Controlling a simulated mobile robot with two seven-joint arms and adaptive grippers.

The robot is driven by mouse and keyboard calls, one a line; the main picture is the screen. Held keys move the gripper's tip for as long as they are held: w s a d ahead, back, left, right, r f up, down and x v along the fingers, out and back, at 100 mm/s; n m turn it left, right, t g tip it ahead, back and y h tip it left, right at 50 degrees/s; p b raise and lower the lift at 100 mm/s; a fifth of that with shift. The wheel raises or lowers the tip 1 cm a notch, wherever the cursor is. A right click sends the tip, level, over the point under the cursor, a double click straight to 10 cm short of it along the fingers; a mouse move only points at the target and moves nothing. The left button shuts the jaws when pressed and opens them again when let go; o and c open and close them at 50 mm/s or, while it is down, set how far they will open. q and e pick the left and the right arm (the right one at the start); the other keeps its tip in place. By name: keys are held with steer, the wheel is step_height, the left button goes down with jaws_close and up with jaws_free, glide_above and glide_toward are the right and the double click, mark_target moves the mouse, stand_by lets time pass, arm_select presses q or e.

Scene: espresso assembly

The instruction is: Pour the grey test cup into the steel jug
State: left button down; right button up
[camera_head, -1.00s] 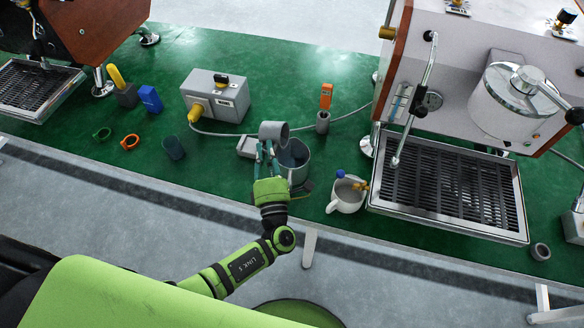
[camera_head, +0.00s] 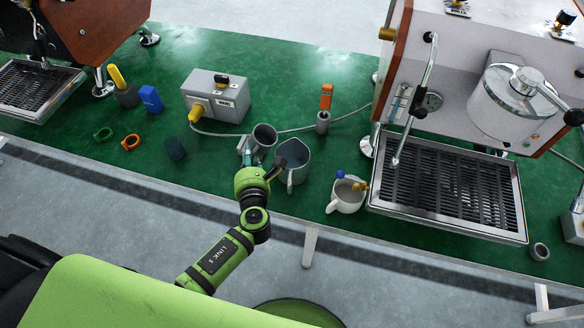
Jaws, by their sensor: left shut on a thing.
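The grey test cup (camera_head: 264,138) is held just left of the steel jug, with its mouth showing to the camera and looking near upright. My left gripper (camera_head: 252,158) is shut on it from the near side; the cup's lower part is partly hidden by the gripper. The steel jug (camera_head: 293,160) stands upright on the green mat with its handle towards the front. Its inside shows bluish grey; I cannot tell what is in it. My right gripper is not in view.
A white mug (camera_head: 346,195) holding small tools stands right of the jug, by the espresso machine's drip tray (camera_head: 450,190). A grey switch box (camera_head: 217,96) with a cable lies behind. A dark cup-like piece (camera_head: 174,148) and coloured rings (camera_head: 131,142) are at left.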

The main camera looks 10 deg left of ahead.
arm_select(q)
steer(key=shift+w+a+f+n+h+b, duration=0.1)
steer(key=shift+a+f+n+h+b, duration=0.2)
steer(key=shift+h+b, duration=0.1)
steer(key=shift+r, duration=0.3)
step_height(320, 180, up, 5)
steer(key=n+g+h+p, duration=0.1)
steer(key=n+p, duration=0.1)
steer(key=p, duration=0.6)
steer(key=shift+f+h+p, duration=0.15)
steer(key=shift+h+p, duration=0.15)
steer(key=shift+p, duration=0.1)
steer(key=shift+n+p, duration=0.4)
steer(key=shift+p, duration=0.15)
